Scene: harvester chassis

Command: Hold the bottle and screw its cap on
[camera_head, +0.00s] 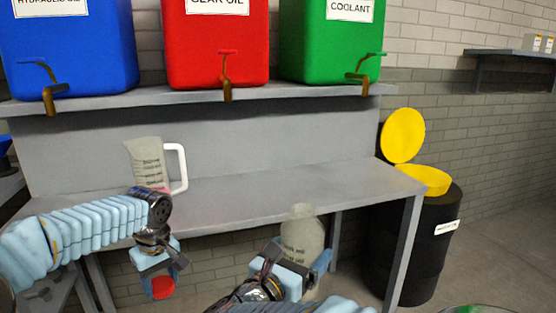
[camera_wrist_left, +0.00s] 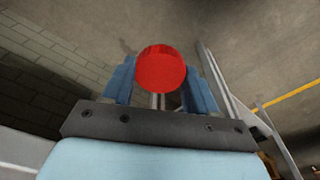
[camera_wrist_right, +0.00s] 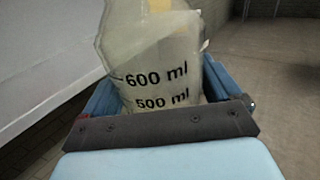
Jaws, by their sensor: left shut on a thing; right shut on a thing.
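A red round cap (camera_head: 163,287) is between the fingers of my left gripper (camera_head: 160,277), in front of the bench at the left. The left wrist view shows the cap (camera_wrist_left: 161,69) held between both blue fingers. A translucent bottle (camera_head: 302,237) is in my right gripper (camera_head: 305,270), upright or slightly tilted, to the right of the cap. The right wrist view shows the bottle (camera_wrist_right: 155,70) with its 600 ml and 500 ml marks between the fingers. The bottle's top has no cap on it. Cap and bottle are well apart.
A grey workbench (camera_head: 300,190) carries a measuring jug (camera_head: 150,163) with a white handle. Blue (camera_head: 70,50), red (camera_head: 215,50) and green (camera_head: 325,50) tanks with taps stand on the shelf above. A dark drum (camera_head: 415,245) with a yellow open lid (camera_head: 403,135) stands at the right.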

